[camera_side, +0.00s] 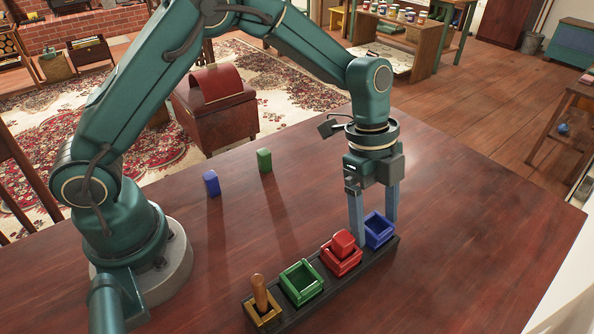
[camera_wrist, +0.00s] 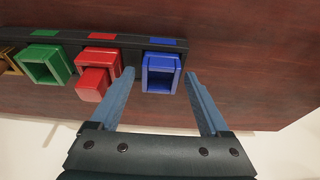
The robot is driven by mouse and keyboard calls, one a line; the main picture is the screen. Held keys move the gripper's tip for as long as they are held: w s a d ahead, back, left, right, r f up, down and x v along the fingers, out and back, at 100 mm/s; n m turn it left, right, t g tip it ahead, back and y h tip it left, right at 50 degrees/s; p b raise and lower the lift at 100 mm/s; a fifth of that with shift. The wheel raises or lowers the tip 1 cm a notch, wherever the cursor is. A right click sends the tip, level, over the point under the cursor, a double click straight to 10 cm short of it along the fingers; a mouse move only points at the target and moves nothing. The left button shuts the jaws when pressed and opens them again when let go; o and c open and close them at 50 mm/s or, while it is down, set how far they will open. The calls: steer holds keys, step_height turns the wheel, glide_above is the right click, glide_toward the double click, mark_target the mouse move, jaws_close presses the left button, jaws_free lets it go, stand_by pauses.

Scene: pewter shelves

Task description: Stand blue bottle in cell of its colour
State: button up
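The blue bottle (camera_side: 211,183) stands upright on the table, left of centre in the side view and well away from the rack. The blue cell (camera_side: 379,231) is at the right end of the dark rack and looks empty. It also shows in the wrist view (camera_wrist: 161,72), between my fingers. My gripper (camera_side: 374,225) is open with nothing held, pointing down over the blue cell, one finger on either side. In the wrist view my gripper (camera_wrist: 160,76) has its fingertips wide apart. The blue bottle is not in the wrist view.
A green block-shaped bottle (camera_side: 264,160) stands right of the blue one. The dark rack (camera_side: 318,295) also has an empty green cell (camera_side: 301,283), a red cell (camera_side: 341,262) with a red piece (camera_side: 343,243), and a yellow cell (camera_side: 262,314) with a brown piece (camera_side: 259,292). The right tabletop is clear.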

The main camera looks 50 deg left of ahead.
steer(key=shift+r, duration=0.1)
steer(key=s+a+r+n+t, duration=0.1)
steer(key=a+r+n, duration=0.15)
steer(key=r, duration=0.45)
steer(key=s+a+r+n, duration=0.1)
steer(key=s+a+r, duration=0.15)
steer(key=r, duration=0.45)
steer(key=s+a+f+n+t+y, duration=0.1)
steer(key=s+a+n+t, duration=0.1)
steer(key=s+a+n, duration=0.2)
steer(key=s+a+f+n+t+y, duration=0.1)
steer(key=s+a+n, duration=0.3)
steer(key=s+n, duration=0.4)
steer(key=shift+s+a+n+t+y, duration=0.25)
steer(key=shift+n+t+y, duration=0.45)
steer(key=shift+n, duration=0.55)
